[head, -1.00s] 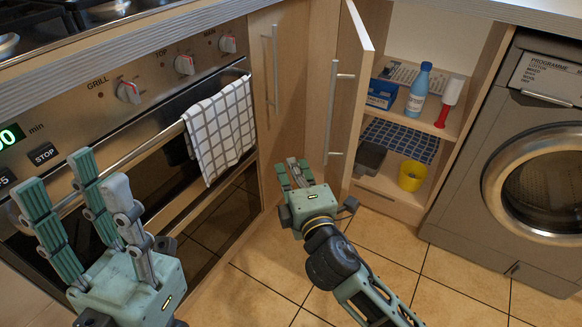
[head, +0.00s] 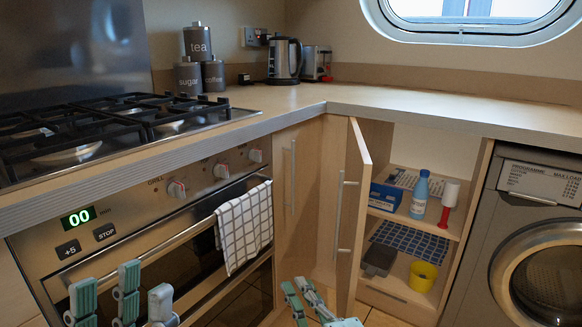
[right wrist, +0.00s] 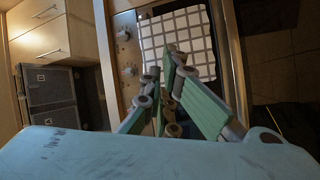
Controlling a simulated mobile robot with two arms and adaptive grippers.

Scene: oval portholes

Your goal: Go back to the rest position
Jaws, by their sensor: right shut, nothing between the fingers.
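My left gripper (head: 120,298) is at the lower left of the head view, in front of the oven, its fingers upright and spread apart with nothing between them. My right gripper (head: 304,298) is at the bottom middle of the head view, in front of the open cupboard door (head: 353,205). Its lower part is cut off by the frame. In the right wrist view its fingers (right wrist: 168,95) come together and hold nothing. The checked towel (right wrist: 178,45) lies beyond the fingertips in that view.
The oven (head: 150,255) with a towel (head: 243,228) on its rail stands left. The open cupboard holds a blue bottle (head: 419,195), a red-and-white item (head: 448,200), a blue box (head: 384,197) and a yellow cup (head: 423,276). A washing machine (head: 540,260) stands right.

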